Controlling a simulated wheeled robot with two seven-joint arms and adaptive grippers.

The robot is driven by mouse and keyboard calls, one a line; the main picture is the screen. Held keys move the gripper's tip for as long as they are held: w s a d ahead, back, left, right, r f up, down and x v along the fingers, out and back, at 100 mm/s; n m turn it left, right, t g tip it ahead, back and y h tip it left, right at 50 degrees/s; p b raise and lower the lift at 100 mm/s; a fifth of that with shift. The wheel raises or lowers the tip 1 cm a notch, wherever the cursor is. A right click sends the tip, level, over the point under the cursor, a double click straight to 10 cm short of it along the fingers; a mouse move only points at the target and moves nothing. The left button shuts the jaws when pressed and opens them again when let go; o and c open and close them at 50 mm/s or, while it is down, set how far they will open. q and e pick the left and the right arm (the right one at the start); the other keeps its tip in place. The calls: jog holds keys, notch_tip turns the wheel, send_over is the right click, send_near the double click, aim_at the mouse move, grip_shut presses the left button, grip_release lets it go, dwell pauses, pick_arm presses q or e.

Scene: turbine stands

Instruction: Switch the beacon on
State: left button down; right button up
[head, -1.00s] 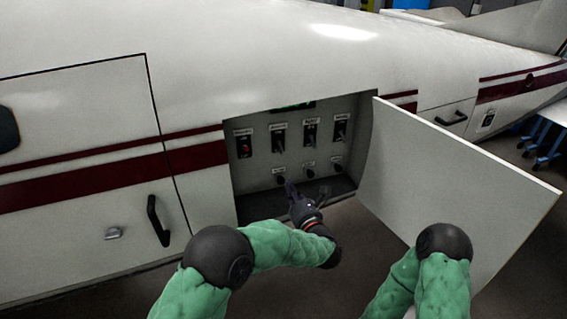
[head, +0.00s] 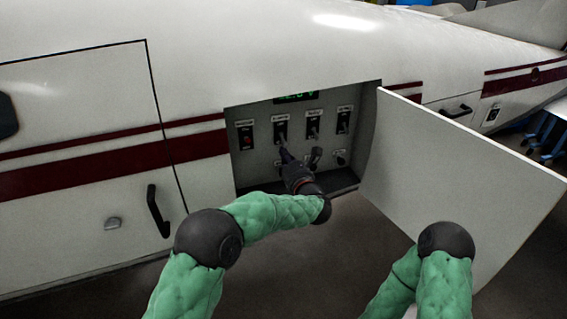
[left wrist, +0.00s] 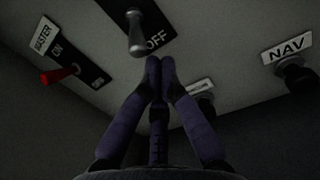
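The switch panel (head: 258,165) sits in an open bay in the white fuselage. Its top row has several toggle switches; the name labels are too small to read in the head view, so I cannot tell which is the beacon. My left gripper (head: 285,153) points up at the panel, just below the second switch (head: 281,132) of the top row. In the left wrist view its fingertips (left wrist: 159,72) are together and empty, just under a grey lever (left wrist: 137,38) beside the word OFF. The gripper looks apart from the lever. My right gripper is out of sight.
The red-tipped MASTER switch (left wrist: 60,74) is left of the grey lever, and a NAV knob (left wrist: 294,72) is to the right. A green display (head: 295,98) is above the switches. The open white door (head: 460,180) stands right of the bay, near my right arm.

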pick_arm(q)
jog(key=shift+r, duration=0.2)
jog(key=shift+r, duration=0.1)
jog(key=shift+s+r+p, duration=0.1)
jog(key=shift+p, duration=0.2)
jog(key=shift+d+g, duration=0.1)
jog(key=shift+g, duration=0.2)
jog(key=shift+s+r+g+h+p, duration=0.25)
jog(key=shift+g+h+p, duration=0.2)
jog(key=shift+p, duration=0.35)
